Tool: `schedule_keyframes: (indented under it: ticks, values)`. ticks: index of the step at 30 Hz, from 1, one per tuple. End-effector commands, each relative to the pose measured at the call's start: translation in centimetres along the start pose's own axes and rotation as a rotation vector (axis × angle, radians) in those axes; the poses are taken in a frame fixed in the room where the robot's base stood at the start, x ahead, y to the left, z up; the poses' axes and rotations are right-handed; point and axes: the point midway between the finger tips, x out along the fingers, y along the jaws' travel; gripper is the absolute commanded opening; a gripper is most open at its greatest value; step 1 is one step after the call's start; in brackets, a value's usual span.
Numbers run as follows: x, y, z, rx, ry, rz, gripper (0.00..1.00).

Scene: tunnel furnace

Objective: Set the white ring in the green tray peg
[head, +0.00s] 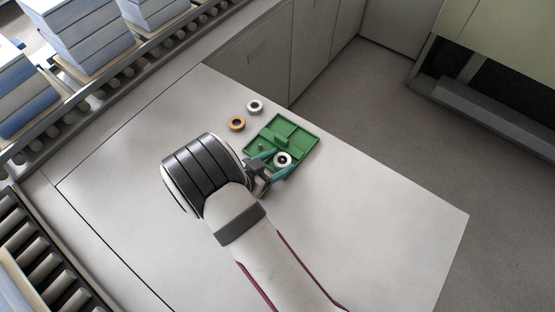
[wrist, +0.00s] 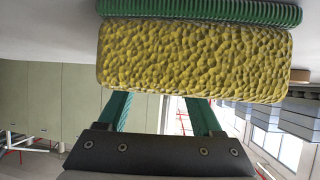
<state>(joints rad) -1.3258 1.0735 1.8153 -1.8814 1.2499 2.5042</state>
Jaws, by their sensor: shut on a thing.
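The green tray (head: 298,135) lies on the pale table with raised dividers. My gripper (head: 281,163) is over its near right part, its teal fingers shut on a white ring (head: 283,155). The ring's middle looks dark; I cannot tell whether a peg is inside it or whether the ring touches the tray. A small grey peg (head: 261,146) shows in the tray's left part. In the wrist view, my green fingers (wrist: 160,112) run up behind a yellow bumpy block (wrist: 195,60), which hides their tips and the ring.
A second white ring (head: 255,102) and an orange ring (head: 237,119) lie on the table behind the tray's left side. Roller conveyors (head: 95,80) with stacked blue-white blocks (head: 80,35) run along the left. The table (head: 380,235) is clear at the right front.

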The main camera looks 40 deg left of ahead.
Motion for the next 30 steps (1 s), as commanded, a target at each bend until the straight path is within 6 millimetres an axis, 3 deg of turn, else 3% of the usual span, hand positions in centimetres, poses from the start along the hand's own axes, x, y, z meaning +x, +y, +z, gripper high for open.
schedule_keyframes:
  ticks: [6,7,12,23,30]
  values:
    - [0.0,0.0,0.0,0.0,0.0,0.0,0.13]
    - [0.0,0.0,0.0,0.001,0.0,0.0,0.68]
    - [0.0,0.0,0.0,0.001,0.0,0.0,0.99]
    - [0.0,0.0,0.0,0.001,0.0,0.0,1.0]
    - [-1.1,0.0,-1.9,0.002,0.0,0.0,1.0]
